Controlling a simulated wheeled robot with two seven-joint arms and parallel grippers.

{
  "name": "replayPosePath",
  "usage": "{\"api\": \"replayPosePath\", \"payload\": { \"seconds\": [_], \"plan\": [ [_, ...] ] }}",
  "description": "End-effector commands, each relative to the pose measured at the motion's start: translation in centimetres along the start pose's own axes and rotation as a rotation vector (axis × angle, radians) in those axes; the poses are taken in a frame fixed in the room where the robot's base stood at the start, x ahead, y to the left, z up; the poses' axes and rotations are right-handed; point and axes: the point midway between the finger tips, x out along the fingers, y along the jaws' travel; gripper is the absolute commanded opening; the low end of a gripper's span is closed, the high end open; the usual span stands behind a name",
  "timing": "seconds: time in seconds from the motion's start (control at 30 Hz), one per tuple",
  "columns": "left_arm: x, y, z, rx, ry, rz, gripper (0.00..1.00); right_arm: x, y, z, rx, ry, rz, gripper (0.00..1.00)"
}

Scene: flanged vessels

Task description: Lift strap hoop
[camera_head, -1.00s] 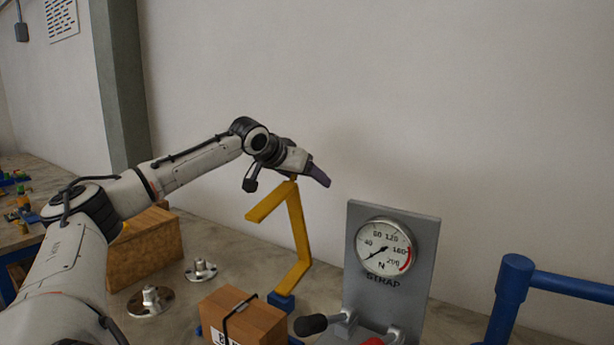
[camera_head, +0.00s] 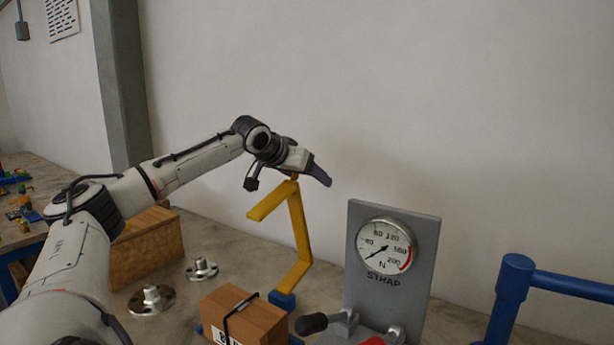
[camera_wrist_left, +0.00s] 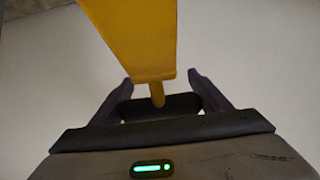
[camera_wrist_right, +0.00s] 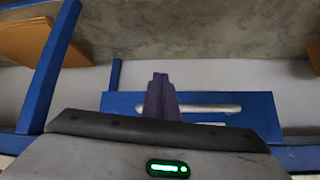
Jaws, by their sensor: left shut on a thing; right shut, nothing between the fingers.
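A yellow bent bar (camera_head: 297,225) with a flat arm at its top rises from a blue foot (camera_head: 281,300) on the bench. My left gripper (camera_head: 320,176) is at the top of this bar. In the left wrist view the bar (camera_wrist_left: 135,35) ends in a thin yellow peg between the fingers of my left gripper (camera_wrist_left: 160,85), which is shut on it. A cardboard box (camera_head: 245,318) with a black strap (camera_head: 236,308) stands on the bench below. I cannot tell which part is the hoop. My right gripper (camera_wrist_right: 160,80) is shut and empty, in its wrist view only.
A grey panel (camera_head: 358,215) carries a round gauge (camera_head: 384,246) marked STRAP, with a black-handled lever (camera_head: 312,324) below. Two metal flanges (camera_head: 152,299) (camera_head: 202,269) and a wooden crate (camera_head: 148,252) stand at left. A blue tubular frame (camera_head: 512,285) stands at right.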

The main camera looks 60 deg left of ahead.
Motion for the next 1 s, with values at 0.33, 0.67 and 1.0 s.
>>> {"api": "replayPosePath", "payload": {
  "seconds": [0.33, 0.67, 1.0],
  "plan": [
    [1.2, 0.4, 2.4, 0.006, -0.055, 0.006, 0.30, 0.1, 0.0, 0.1, 0.000, 0.000, 0.000, 0.00],
    [0.9, 0.2, 1.9, 0.003, -0.043, 0.002, 0.89, 0.1, -0.1, 0.0, 0.002, 0.001, 0.000, 0.00],
    [0.2, 0.0, 1.8, 0.004, -0.035, -0.003, 0.89, 1.3, 0.1, 1.2, 0.001, 0.002, 0.000, 0.00]
  ]
}}
